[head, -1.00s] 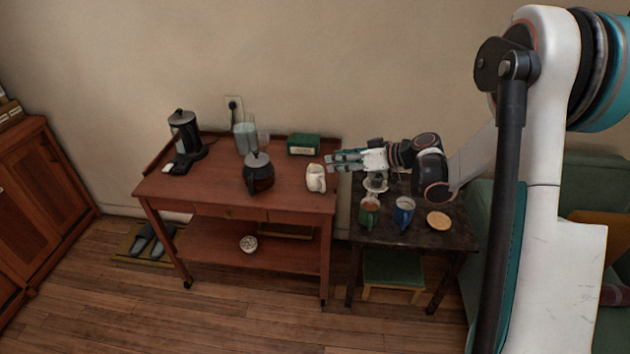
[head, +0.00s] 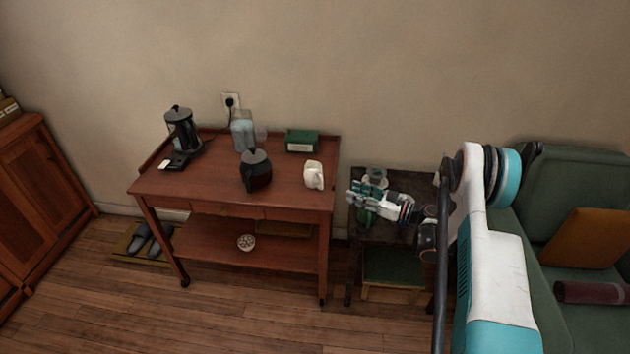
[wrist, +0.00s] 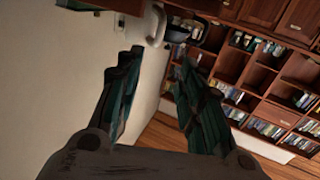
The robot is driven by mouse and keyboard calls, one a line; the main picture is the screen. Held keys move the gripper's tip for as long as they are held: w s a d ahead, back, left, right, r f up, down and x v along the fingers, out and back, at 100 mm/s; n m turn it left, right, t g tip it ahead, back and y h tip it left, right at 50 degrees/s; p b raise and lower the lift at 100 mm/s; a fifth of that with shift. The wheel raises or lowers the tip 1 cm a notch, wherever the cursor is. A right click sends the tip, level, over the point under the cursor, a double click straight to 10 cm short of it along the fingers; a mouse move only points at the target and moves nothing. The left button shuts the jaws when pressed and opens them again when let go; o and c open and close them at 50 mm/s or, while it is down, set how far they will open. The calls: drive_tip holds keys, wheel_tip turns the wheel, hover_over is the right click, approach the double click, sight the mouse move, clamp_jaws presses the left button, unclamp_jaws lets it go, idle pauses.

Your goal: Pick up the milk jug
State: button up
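The milk jug (head: 314,175) is a small cream-white jug standing upright near the right edge of the red-brown wooden cart (head: 285,185). A white shape with a loop, likely the jug, shows at the top of the wrist view (wrist: 156,25). My gripper (head: 352,198) is right of the jug and nearer the camera, over the dark side table (head: 395,178). In the wrist view its two fingers (wrist: 160,62) are apart with nothing between them. The gripper is not touching the jug.
A dark coffee pot (head: 256,172) stands left of the jug. A green box (head: 302,141), a glass pitcher (head: 243,132) and a black kettle (head: 182,131) stand farther back. My arm hides much of the side table. A green sofa (head: 575,180) is at right.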

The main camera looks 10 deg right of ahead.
drive_tip(key=b, duration=0.2)
approach(316, 178)
drive_tip(key=s+a+r, duration=0.1)
drive_tip(key=x, duration=0.1)
drive_tip(key=b+x, duration=0.1)
drive_tip(key=x, duration=0.1)
drive_tip(key=b+x, duration=0.1)
drive_tip(key=shift+w+a+f, duration=0.15)
drive_tip(key=shift+a+f, duration=0.15)
drive_tip(key=shift+w+a+r, duration=0.1)
drive_tip(key=shift+w+a, duration=0.1)
drive_tip(key=shift+a, duration=0.05)
drive_tip(key=shift+r, duration=0.1)
clamp_jaws()
